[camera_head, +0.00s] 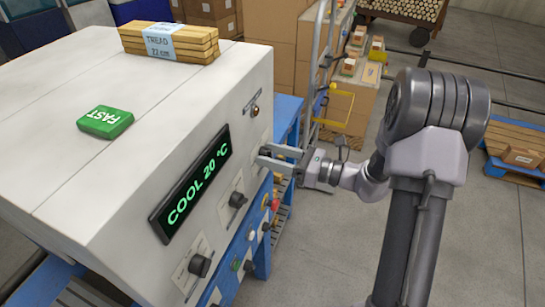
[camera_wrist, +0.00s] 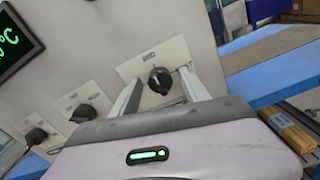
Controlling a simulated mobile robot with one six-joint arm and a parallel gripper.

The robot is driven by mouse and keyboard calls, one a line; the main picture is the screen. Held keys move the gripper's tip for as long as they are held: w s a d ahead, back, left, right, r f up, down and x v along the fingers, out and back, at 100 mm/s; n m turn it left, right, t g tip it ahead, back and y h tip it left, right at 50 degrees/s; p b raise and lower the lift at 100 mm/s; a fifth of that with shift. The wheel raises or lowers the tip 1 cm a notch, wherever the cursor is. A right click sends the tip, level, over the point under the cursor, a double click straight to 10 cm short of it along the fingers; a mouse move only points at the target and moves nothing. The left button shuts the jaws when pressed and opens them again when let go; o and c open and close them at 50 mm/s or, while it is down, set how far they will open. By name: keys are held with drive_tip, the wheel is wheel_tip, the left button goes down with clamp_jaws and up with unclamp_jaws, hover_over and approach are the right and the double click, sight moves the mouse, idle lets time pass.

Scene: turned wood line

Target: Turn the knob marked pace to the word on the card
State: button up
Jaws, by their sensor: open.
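The cabinet's front has a row of black knobs on pale plates. My gripper (camera_head: 268,156) is open at the far end of this row. In the wrist view, its fingers reach toward the end knob (camera_wrist: 160,80), which appears between their tips; contact cannot be told. The middle knob (camera_head: 237,199) and near knob (camera_head: 199,265) stand clear of the gripper. The plate labels are too small to read, so I cannot tell which knob is marked pace.
A display (camera_head: 190,186) reads COOL 20 °C beside the knobs. A bundle of wooden strips (camera_head: 168,42) lies on the cabinet. Coloured buttons (camera_head: 265,201) sit below the knobs. A hand truck (camera_head: 316,75) and boxes (camera_head: 270,22) stand behind my gripper.

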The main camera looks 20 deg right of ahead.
clamp_jaws()
drive_tip(key=shift+r+p, duration=0.15)
drive_tip(key=shift+p, duration=0.3)
drive_tip(key=m+p, duration=0.8)
drive_tip(key=m, duration=0.1)
drive_tip(key=m+p, duration=0.8)
drive_tip(key=shift+f+m, duration=0.2)
drive_tip(key=shift+m, duration=0.2)
idle(0.4)
unclamp_jaws()
